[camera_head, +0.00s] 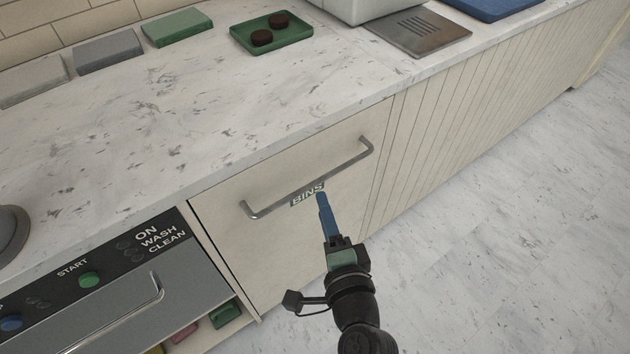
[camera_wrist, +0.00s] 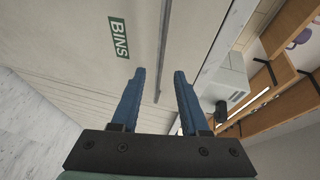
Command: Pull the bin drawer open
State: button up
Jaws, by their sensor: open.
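The bin drawer (camera_head: 270,232) has a pale front with a small green "BINS" label (camera_head: 307,194) and looks closed under the counter. Its long grey bar handle (camera_head: 300,184) runs across the upper front. In the wrist view the handle (camera_wrist: 163,45) lies in line with the gap between my fingers, and the label (camera_wrist: 118,38) is to the left. My gripper (camera_head: 321,195) has blue fingers and is open and empty, its tips just below the handle in the head view. The fingers also show in the wrist view (camera_wrist: 160,72). I cannot tell how far the tips are from the bar.
A dishwasher-like unit (camera_head: 125,290) with its own handle is left of the drawer. The counter (camera_head: 150,140) above carries a green tray (camera_head: 272,45) with two dark round pieces. A slatted panel (camera_head: 470,120) is to the right. The floor (camera_head: 520,240) at right is clear.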

aim_at(316, 185)
jog(key=x, duration=0.8)
grip_shut()
dwell(1.3)
